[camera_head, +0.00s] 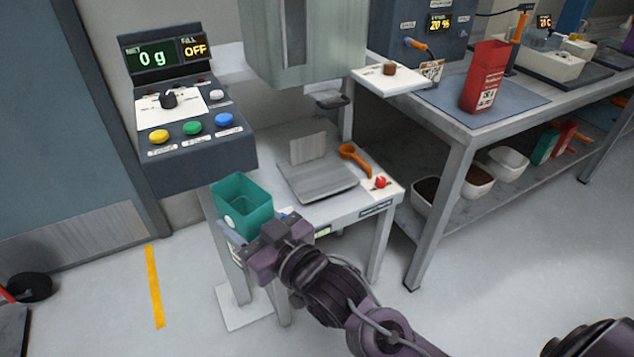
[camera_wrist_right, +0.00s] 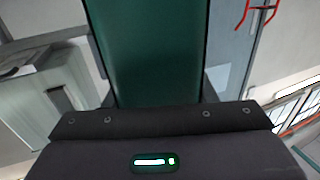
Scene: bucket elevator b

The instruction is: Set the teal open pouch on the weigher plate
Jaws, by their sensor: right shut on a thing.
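The teal open pouch (camera_head: 242,206) is held upright by my right gripper (camera_head: 250,228), left of the weigher plate and at the table's front left corner. Its open top faces up. In the right wrist view the pouch (camera_wrist_right: 150,50) fills the middle, between the fingers of the right gripper (camera_wrist_right: 158,100). The weigher plate (camera_head: 318,180) is a bare grey metal plate with a raised back, on the small white table. Nothing lies on it. My left gripper is not in view.
The control box (camera_head: 190,150) reads 0 g and OFF, above and behind the pouch. A metal hopper chute (camera_head: 305,45) hangs over the plate. An orange scoop (camera_head: 355,160) and a red knob (camera_head: 380,183) lie right of the plate. A red pouch (camera_head: 485,78) stands on the bench.

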